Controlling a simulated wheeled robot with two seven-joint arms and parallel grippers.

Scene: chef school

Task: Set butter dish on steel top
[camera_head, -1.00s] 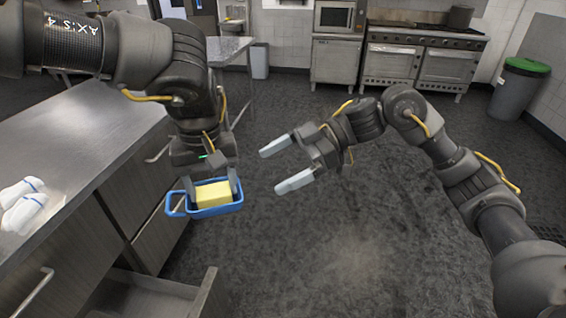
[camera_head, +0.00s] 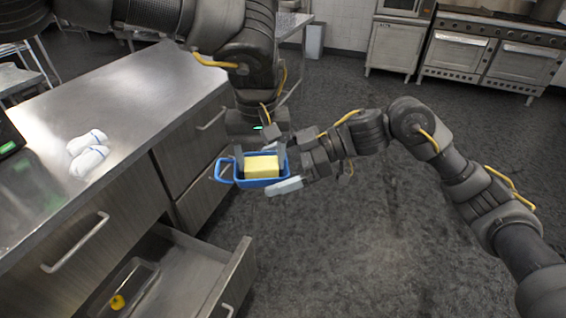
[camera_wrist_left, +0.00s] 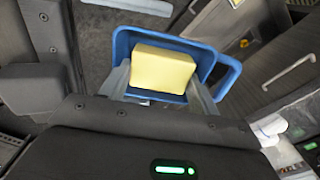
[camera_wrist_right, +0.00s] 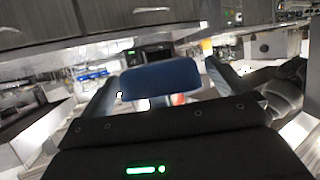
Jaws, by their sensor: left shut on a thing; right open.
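The butter dish (camera_head: 238,178) is a blue tray with a loop handle, holding a yellow block of butter (camera_head: 262,167). My left gripper (camera_head: 262,160) is shut on the dish and holds it in the air beside the counter; the left wrist view shows the fingers at the dish (camera_wrist_left: 205,62). My right gripper (camera_head: 283,165) is open at the dish's right end, its fingers on either side of it. In the right wrist view the blue dish (camera_wrist_right: 160,80) lies between the open fingers; contact is unclear. The steel top (camera_head: 130,105) is the counter surface on the left.
Ovens (camera_head: 490,60) stand far back. The floor to the right is clear.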

